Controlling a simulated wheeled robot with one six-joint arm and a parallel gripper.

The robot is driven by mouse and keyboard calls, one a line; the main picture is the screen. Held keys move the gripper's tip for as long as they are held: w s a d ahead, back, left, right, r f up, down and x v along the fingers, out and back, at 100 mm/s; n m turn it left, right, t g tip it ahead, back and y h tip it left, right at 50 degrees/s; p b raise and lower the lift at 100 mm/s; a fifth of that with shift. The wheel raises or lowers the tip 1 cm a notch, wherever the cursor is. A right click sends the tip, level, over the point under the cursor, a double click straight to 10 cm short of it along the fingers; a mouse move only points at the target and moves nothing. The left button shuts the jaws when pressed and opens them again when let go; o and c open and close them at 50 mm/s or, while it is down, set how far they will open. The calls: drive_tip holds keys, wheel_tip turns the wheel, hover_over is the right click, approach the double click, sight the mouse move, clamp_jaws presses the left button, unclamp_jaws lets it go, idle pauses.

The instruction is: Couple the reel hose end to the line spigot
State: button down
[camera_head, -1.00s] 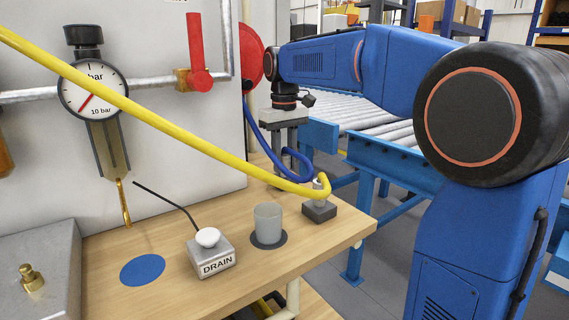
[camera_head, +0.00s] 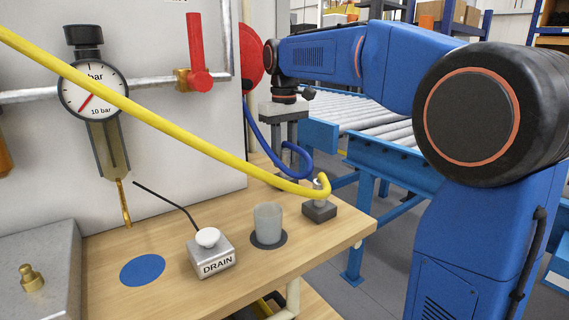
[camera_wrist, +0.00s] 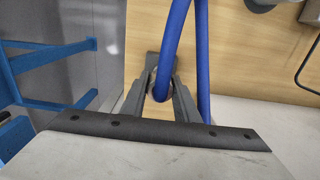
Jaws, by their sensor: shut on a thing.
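The blue hose (camera_head: 263,141) hangs from the red reel (camera_head: 252,57) and loops up to my gripper (camera_head: 291,150). In the wrist view my gripper (camera_wrist: 160,88) is shut on the blue hose end (camera_wrist: 161,90), held above the wooden bench. The jaws hide part of this end. A brass spigot (camera_head: 31,278) stands upright on the grey box at the lower left, well apart from my gripper. I cannot tell whether this is the line spigot.
A yellow hose (camera_head: 150,108) crosses the head view to a small dark block (camera_head: 319,211). A grey cup (camera_head: 267,221) and a DRAIN button box (camera_head: 211,257) stand on the bench (camera_head: 215,284). A gauge (camera_head: 93,89) and red-handled valve (camera_head: 197,55) are on the pipe.

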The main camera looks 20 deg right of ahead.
sight(284, 141)
drive_tip(key=shift+r, duration=2.15)
